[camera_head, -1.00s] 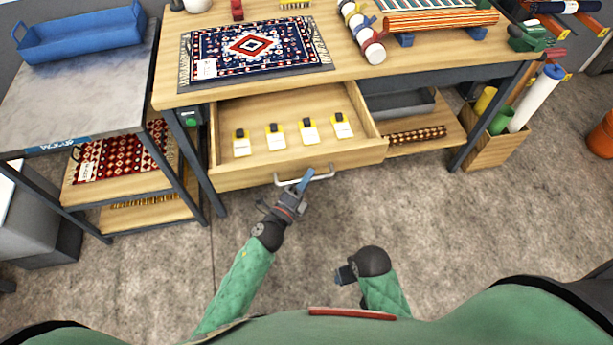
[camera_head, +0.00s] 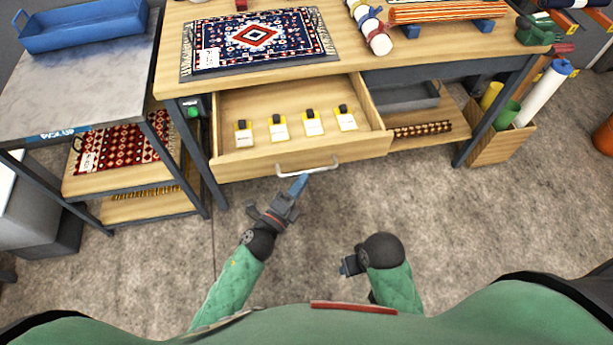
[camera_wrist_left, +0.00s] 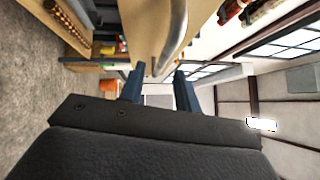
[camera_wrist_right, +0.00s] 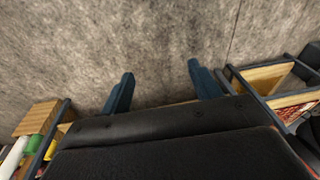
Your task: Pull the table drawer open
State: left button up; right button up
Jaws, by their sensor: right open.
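The wooden table drawer (camera_head: 240,171) is pulled out of the table (camera_head: 350,66), its inside visible from above. Its pale bar handle (camera_head: 322,169) runs across the drawer front. My left gripper (camera_head: 299,184) is just in front of the handle, fingertips close to it. In the left wrist view the fingers (camera_wrist_left: 160,80) are parted with nothing between them, and the handle (camera_wrist_left: 177,35) lies beyond their tips. My right gripper (camera_wrist_right: 158,88) is open and empty, low over the floor near my body; in the head view its fingers are partly hidden.
Several yellow-and-white tagged items (camera_head: 279,130) lie in the drawer. A patterned rug (camera_head: 255,38) lies on the tabletop. A metal side table (camera_head: 85,85) stands left; a wooden bin with rolls (camera_head: 500,143) stands right. The floor before the drawer is clear.

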aim_at(244, 176)
pick_arm(q)
jog(key=v, duration=0.3)
jog(key=shift+b, duration=0.35)
pick_arm(e)
jog(key=r, duration=0.2)
jog(key=s+r, duration=0.1)
jog(key=r, duration=0.1)
jog(key=shift+s+d, duration=0.1)
jog(key=shift+d, duration=0.05)
